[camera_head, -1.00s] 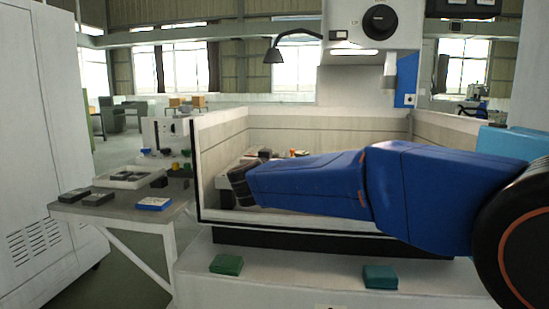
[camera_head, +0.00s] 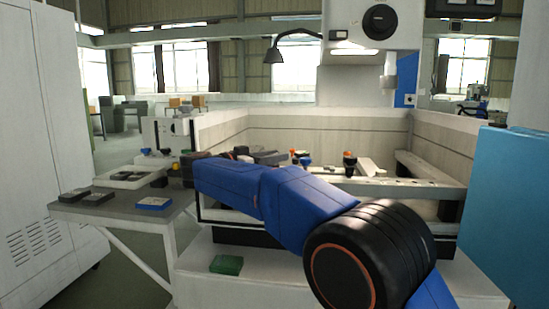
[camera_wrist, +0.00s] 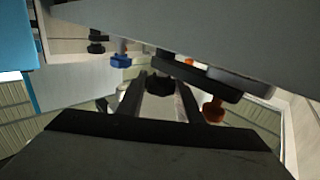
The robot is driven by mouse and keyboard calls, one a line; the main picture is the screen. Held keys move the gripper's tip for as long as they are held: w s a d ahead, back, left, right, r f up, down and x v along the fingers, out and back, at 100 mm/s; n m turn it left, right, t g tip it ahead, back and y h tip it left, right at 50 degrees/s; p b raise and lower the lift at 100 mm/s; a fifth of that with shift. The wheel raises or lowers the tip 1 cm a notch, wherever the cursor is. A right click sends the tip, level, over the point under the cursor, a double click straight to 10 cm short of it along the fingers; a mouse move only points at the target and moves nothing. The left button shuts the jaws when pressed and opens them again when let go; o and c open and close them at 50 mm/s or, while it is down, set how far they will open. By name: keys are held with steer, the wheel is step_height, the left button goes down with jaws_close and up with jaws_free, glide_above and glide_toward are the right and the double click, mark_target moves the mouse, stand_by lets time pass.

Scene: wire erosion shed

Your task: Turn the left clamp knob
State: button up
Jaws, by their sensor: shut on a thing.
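My gripper (camera_wrist: 160,97) is low in the wrist view, its two fingers closed on a dark knob (camera_wrist: 160,82). The knob is partly hidden by the fingers; it seems to be the left clamp knob. A dark clamp bar (camera_wrist: 205,80) runs beside it, with an orange knob (camera_wrist: 213,110) just right of the fingers. In the head view my blue arm reaches left over the tank's front wall, and the gripper (camera_head: 250,156) is by the left part of the work area. The held knob cannot be made out there.
The tank's pale walls (camera_head: 330,133) surround the work area. A side table (camera_head: 125,214) with several small parts stands left.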

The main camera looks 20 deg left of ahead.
steer(key=shift+r+m+h, duration=0.15)
steer(key=shift+m+h, duration=0.15)
steer(key=o, duration=1)
steer(key=shift+o, duration=0.2)
steer(key=shift+n+t+y, duration=0.7)
steer(key=shift+n+y, duration=0.7)
steer(key=shift+y, duration=0.3)
steer(key=n+y, duration=0.2)
steer(key=y, duration=0.1)
steer(key=n+t+y, duration=0.1)
steer(key=n+y, duration=0.1)
steer(key=y, duration=0.2)
steer(key=shift+d, duration=0.15)
steer(key=shift+n+g+y, duration=0.55)
steer(key=shift+n+y, duration=0.95)
steer(key=shift+y, duration=0.6)
steer(key=shift+n+g+y, duration=0.55)
steer(key=shift+n+y, duration=0.95)
steer(key=shift+y, duration=0.6)
steer(key=shift+n+g+y, duration=0.3)
steer(key=shift+n+y, duration=0.1)
steer(key=shift+n+g+y, duration=0.3)
steer(key=shift+y, duration=0.2)
